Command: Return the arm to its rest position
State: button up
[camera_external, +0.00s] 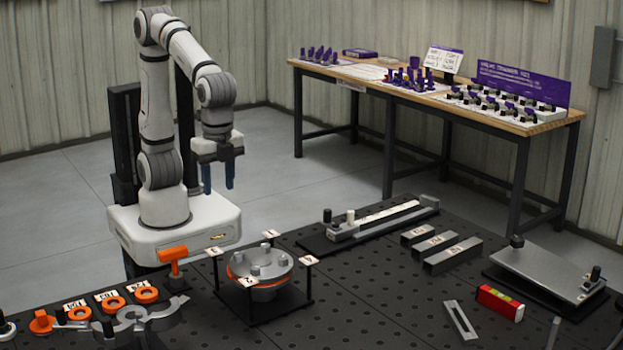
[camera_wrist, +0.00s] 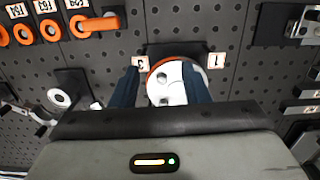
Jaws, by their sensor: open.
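My white arm stands on its base at the back left of the dark perforated bench (camera_external: 370,290) in the external view. The arm is bent, and my gripper (camera_external: 219,190) points down with its two blue fingers apart and nothing between them. It hangs in the air above and behind a round flange fixture (camera_external: 262,265) with an orange ring and numbered tags. In the wrist view, my gripper (camera_wrist: 158,80) shows its fingers spread, with the flange (camera_wrist: 170,82) lying beyond them. Its lower part is hidden by the gripper body.
An orange-handled valve (camera_external: 173,260) stands left of the flange. Orange rings (camera_external: 115,304) and a grey clamp (camera_external: 150,320) lie at front left. Grey blocks (camera_external: 452,253), a slide rail (camera_external: 375,222), a red level (camera_external: 500,303) and a metal plate (camera_external: 545,272) occupy the right. A wooden table (camera_external: 400,92) stands behind.

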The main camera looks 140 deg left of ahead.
jog(key=s+f+t, duration=0.2)
jog(key=s+t, duration=0.2)
jog(key=s, duration=0.9)
jog(key=shift+s+f, duration=0.2)
dwell(1.7)
